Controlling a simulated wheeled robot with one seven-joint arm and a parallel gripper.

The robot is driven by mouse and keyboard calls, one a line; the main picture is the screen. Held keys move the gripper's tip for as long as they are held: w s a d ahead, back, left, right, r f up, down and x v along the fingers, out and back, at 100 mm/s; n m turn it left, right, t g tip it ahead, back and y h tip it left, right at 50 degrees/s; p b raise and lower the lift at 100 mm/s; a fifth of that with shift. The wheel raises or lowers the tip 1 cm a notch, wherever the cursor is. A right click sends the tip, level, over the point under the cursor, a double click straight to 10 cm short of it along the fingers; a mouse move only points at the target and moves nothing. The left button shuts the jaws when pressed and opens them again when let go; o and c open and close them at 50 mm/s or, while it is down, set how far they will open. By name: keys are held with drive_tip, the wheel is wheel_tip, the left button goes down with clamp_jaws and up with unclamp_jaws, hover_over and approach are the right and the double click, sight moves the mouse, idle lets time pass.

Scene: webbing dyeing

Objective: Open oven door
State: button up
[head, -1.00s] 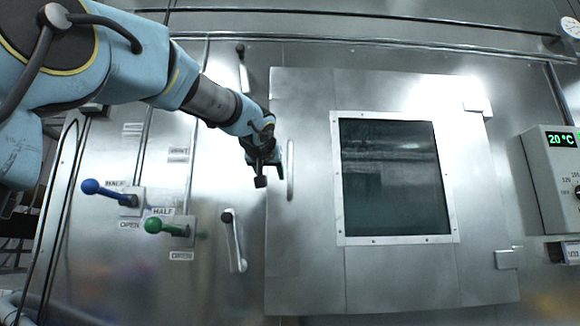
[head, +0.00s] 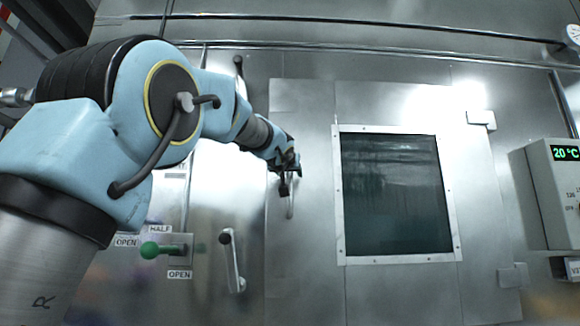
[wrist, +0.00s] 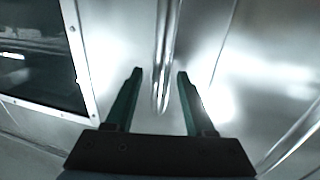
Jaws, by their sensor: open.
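The oven door (head: 400,290) is a flat steel panel that looks shut, with a dark framed window (head: 395,195). Its vertical bar handle (head: 290,208) is near the door's left edge, partly hidden behind my gripper (head: 287,190) in the head view. In the wrist view my gripper (wrist: 160,74) is open, with its two dark green fingers on either side of the handle (wrist: 163,60). The handle's rounded end shows between the fingers. I see a gap on each side, and the fingers are not closed on it.
A green lever (head: 155,250) and a steel lever with a dark knob (head: 233,262) are on the wall left of the door. A control box (head: 553,195) reading 20 °C is at the right. Hinges (head: 482,119) are on the door's right side.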

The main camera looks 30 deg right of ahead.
drive_tip(key=shift+w+d, duration=0.15)
drive_tip(key=shift+w, duration=0.1)
drive_tip(key=shift+c, duration=0.2)
clamp_jaws()
idle(1.1)
